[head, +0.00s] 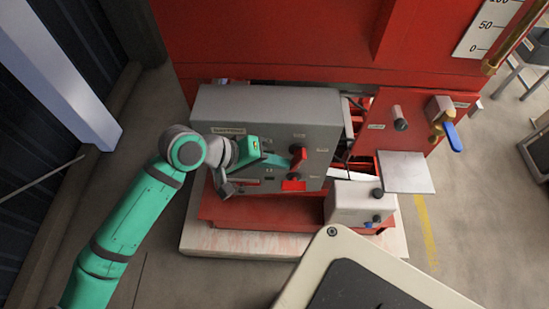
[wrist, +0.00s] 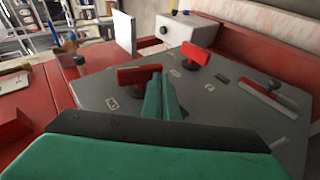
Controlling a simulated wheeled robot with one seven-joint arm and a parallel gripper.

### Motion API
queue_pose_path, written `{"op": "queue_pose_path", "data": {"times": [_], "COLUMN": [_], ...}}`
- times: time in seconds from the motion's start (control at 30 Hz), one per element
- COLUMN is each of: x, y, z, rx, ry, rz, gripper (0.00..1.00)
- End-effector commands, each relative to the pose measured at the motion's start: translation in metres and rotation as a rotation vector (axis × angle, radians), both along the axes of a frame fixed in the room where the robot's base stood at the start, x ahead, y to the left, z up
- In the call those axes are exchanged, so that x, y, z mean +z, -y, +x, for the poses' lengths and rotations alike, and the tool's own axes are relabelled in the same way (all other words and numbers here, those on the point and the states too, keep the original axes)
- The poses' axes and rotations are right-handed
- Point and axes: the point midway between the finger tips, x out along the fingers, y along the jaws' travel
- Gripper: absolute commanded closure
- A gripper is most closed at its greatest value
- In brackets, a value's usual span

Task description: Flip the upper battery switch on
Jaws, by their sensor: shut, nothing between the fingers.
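The grey control panel (head: 225,105) carries two red switch handles on its front face. The upper battery switch (head: 298,157) has a tilted red handle; in the wrist view it is the nearer red handle (wrist: 132,75). The lower switch (head: 293,185) lies below it and is the farther red handle (wrist: 194,56) in the wrist view. My gripper (head: 284,161) is shut and empty, its fingertips at the left side of the upper handle. In the wrist view the green fingers (wrist: 162,95) overlap one end of that handle; whether they touch it I cannot tell.
A small white box (head: 352,200) and a pale flat plate (head: 407,172) stand right of the panel. A blue-handled valve (head: 447,130) is farther right. The red tank (head: 270,40) rises behind. Open floor lies to the left.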

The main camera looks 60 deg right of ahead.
Motion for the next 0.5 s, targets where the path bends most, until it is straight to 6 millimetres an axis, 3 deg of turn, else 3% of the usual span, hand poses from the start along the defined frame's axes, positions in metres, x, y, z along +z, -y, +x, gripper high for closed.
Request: {"op": "queue_pose_path", "data": {"times": [0.5], "x": [-0.0095], "y": [0.0004], "z": [-0.0013], "rx": [0.001], "ry": [0.001], "rz": [0.000], "gripper": [1.00]}}
